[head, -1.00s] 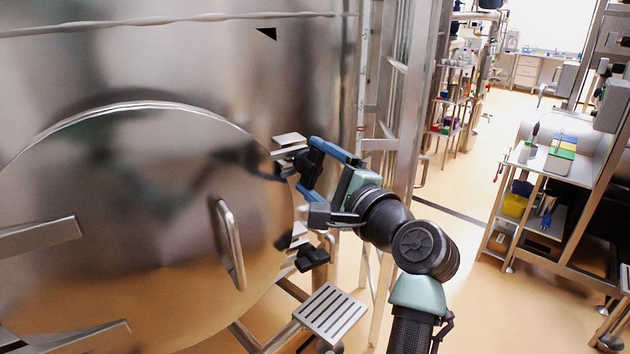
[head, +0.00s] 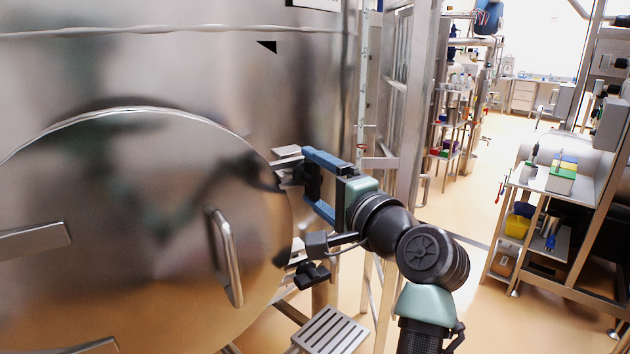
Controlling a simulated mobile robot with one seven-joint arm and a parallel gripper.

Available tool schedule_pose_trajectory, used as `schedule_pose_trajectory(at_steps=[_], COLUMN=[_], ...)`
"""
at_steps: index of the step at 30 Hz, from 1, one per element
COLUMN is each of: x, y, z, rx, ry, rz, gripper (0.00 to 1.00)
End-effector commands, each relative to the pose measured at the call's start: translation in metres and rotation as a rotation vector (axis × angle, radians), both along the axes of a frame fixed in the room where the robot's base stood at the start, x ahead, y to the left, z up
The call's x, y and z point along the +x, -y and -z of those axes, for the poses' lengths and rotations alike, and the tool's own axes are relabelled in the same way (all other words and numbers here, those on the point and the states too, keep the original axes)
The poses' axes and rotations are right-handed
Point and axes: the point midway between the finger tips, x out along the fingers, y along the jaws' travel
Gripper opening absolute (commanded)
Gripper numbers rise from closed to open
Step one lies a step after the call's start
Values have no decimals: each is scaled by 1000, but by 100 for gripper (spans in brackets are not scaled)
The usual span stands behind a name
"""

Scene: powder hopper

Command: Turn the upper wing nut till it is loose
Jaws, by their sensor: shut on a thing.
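The upper wing nut (head: 312,180) is black and sits at the right edge of the round steel hatch (head: 150,210), by an upper steel clamp bracket (head: 287,153). My gripper (head: 308,177) has its two blue fingers above and below this nut and is shut on it. The fingers hide part of the nut and its stud, so I cannot tell how far it is unscrewed. A lower black wing nut (head: 312,275) sits beneath my gripper, apart from it.
A bar handle (head: 226,258) stands out from the hatch. A slotted step (head: 330,331) lies below my arm. Steel frame posts (head: 405,110) rise behind the gripper. A bench with bins (head: 562,175) stands at the right, with open floor between.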

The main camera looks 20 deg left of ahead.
Motion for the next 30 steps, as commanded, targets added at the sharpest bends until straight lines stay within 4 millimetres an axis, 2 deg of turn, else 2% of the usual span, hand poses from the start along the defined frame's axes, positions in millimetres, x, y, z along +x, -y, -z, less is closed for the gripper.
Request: schedule_pose_trajectory(at_steps=[5,6,8,15,19,23,30], x=[0,0,0,0,-5,-19,-52], y=[0,0,0,1,9,27,71], z=[2,2,1,1,2,4,3], rx=[-6,-6,-5,-3,-1,-1,-2], ry=[1,1,0,0,1,2,3], rz=[0,0,0,0,3,3,5], gripper=[29,90,100,100,100,100,100])
